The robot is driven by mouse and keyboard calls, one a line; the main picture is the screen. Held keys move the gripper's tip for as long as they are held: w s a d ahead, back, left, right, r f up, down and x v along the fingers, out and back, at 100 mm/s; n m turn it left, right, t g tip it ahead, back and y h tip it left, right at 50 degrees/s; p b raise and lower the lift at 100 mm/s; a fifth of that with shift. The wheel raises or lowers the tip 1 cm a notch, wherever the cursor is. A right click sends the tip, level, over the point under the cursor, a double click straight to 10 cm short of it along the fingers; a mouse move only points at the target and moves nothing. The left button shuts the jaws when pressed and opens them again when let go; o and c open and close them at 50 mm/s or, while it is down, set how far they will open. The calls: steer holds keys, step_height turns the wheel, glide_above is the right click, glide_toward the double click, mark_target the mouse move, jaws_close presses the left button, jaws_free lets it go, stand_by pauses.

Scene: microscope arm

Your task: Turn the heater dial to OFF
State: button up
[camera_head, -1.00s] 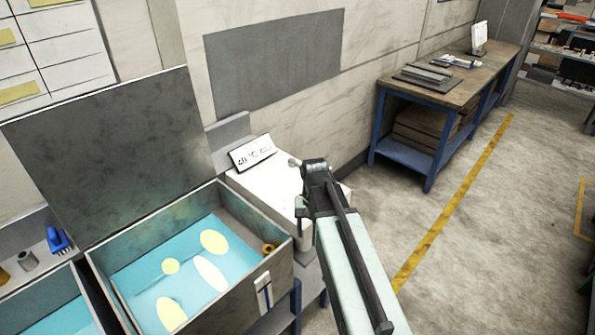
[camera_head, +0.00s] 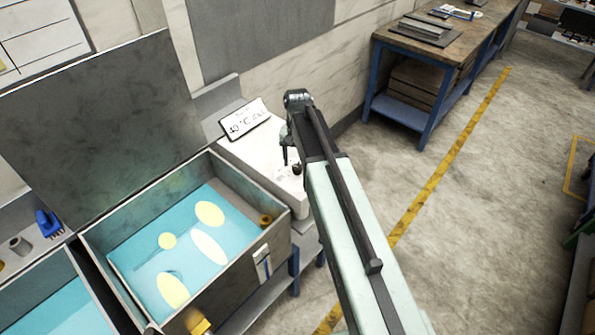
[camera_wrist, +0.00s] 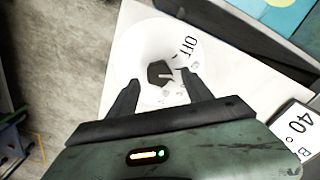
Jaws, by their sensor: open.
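The heater dial is a small dark knob (camera_wrist: 160,73) with a pale mark on it, set on a round white face on the white heater box (camera_head: 240,155). The printed word OFF (camera_wrist: 188,45) stands on the face, above and right of the knob in the wrist view. My gripper (camera_wrist: 160,77) is open, with one dark finger on each side of the knob's near side. I cannot tell whether either finger touches it. In the head view my gripper (camera_head: 290,155) hangs over the right part of the box, and my arm hides part of it.
A workbench (camera_head: 445,45) stands at the back right.

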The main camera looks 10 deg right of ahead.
step_height(320, 180, down, 2)
steer(key=shift+b, duration=0.4)
steer(key=shift+s+r, duration=0.1)
jaws_close()
steer(key=shift+a, duration=0.1)
